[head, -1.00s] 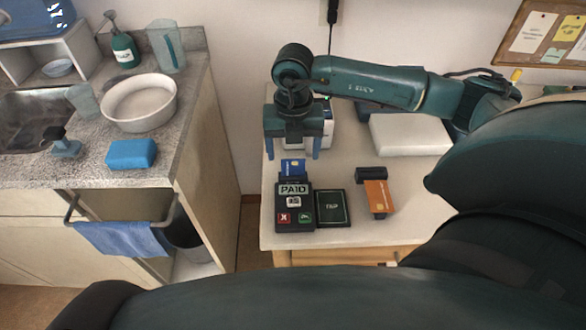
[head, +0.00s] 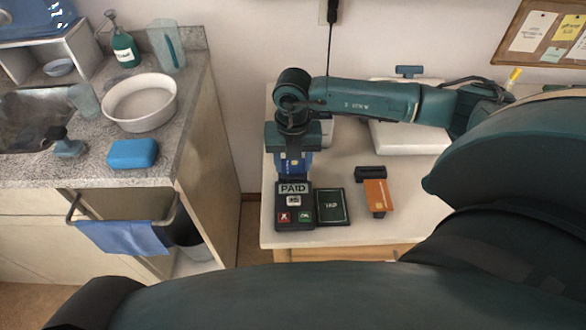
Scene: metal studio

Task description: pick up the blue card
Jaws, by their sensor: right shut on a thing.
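The blue card (head: 293,162) stands in the top end of the dark card reader (head: 295,212), whose screen reads PAID. My right gripper (head: 294,168) is over the card from behind and above, its fingers shut on it. The card's lower edge is at the reader's top; I cannot tell whether it is still in the slot. My left gripper does not show.
A black booklet (head: 333,207) lies right of the reader. An orange card (head: 378,194) sits in a black holder (head: 370,173) farther right. A white box (head: 408,138) is behind. A counter with a blue sponge (head: 132,153) and white bowl (head: 139,103) stands left, across a gap.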

